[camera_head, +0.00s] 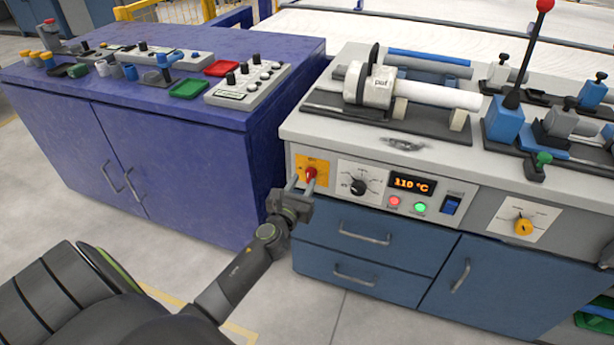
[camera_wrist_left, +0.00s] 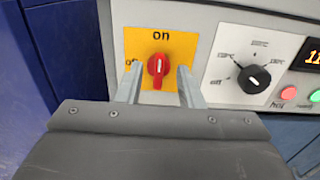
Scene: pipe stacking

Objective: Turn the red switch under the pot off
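The red switch (camera_head: 311,173) sits on a yellow plate on the front panel of the grey-topped machine. In the left wrist view the red switch (camera_wrist_left: 158,68) stands nearly upright, its white mark pointing up toward "on"; "off" is to its left. The pot (camera_head: 370,84), a white cylinder marked "paf", stands on the machine top above the panel. My left gripper (camera_head: 302,185) is open in front of the switch, with one finger on each side of it. In the left wrist view the gripper (camera_wrist_left: 160,82) shows gaps at both sides of the knob. My right gripper is not in view.
Right of the switch are a black temperature dial (camera_head: 358,187), a display (camera_head: 411,184) reading 110 °C, red and green lights, and a blue rocker switch (camera_head: 451,205). A purple cabinet (camera_head: 190,130) stands close on the left. Blue drawers (camera_head: 365,240) lie below the panel.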

